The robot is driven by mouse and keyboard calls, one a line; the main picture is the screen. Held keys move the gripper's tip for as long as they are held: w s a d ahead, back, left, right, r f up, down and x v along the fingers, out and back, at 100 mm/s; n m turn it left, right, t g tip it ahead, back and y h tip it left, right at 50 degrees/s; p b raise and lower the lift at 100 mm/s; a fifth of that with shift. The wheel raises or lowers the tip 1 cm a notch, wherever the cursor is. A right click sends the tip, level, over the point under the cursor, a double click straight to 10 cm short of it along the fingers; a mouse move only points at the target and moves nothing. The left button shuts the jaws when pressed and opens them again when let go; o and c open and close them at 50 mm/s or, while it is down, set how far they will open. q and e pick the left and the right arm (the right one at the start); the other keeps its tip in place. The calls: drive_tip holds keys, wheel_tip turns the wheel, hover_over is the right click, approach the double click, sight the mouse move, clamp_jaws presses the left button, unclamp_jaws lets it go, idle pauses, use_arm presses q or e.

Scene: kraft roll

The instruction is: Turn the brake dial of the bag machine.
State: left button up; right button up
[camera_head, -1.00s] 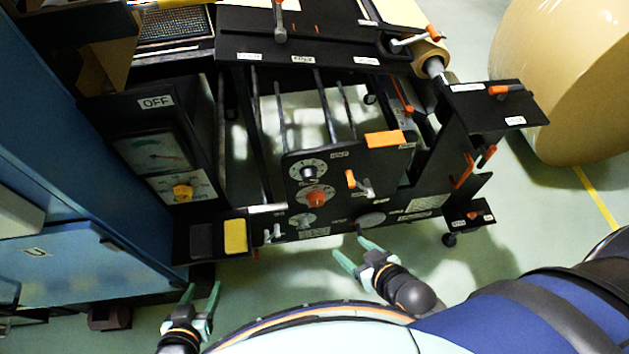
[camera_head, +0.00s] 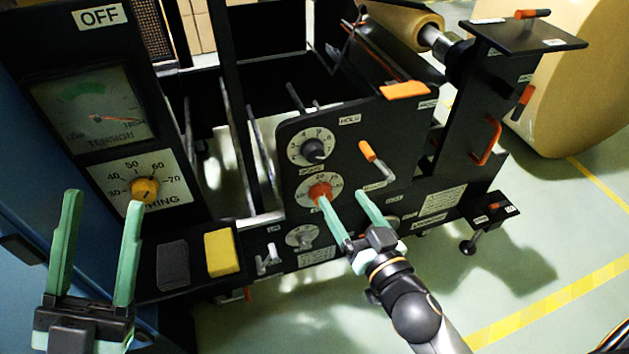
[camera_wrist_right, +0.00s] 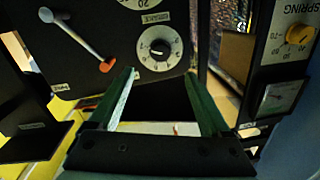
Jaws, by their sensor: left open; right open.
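The black panel (camera_head: 355,130) of the bag machine carries a column of dials on white scales. The top dial (camera_head: 312,150) has a black knob, the middle dial (camera_head: 320,192) a red knob, the lowest (camera_head: 302,236) a grey knob. A label that seems to read BRAKE (camera_wrist_right: 157,17) sits between the top and middle dials; I cannot tell which it names. My right gripper (camera_head: 342,195) is open before the panel, one fingertip overlapping the red knob's lower edge. In the right wrist view the black-knobbed dial (camera_wrist_right: 158,50) shows beyond the open fingers (camera_wrist_right: 160,74). My left gripper (camera_head: 103,199) is open and empty.
A lever with an orange grip (camera_head: 368,152) stands right of the dials. At left are a tension meter (camera_head: 95,112), a SPRING dial with a yellow knob (camera_head: 145,190), and a yellow button block (camera_head: 222,253). A large kraft roll (camera_head: 575,90) stands at the right.

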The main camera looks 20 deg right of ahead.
sight(317, 157)
drive_tip(key=w, duration=0.4)
drive_tip(key=w+a, duration=0.1)
drive_tip(key=w, duration=0.3)
drive_tip(key=w+b, duration=0.1)
drive_tip(key=w, duration=0.3)
drive_tip(key=shift+w+a, duration=0.2)
drive_tip(key=shift+w, duration=0.05)
clamp_jaws()
idle(0.6)
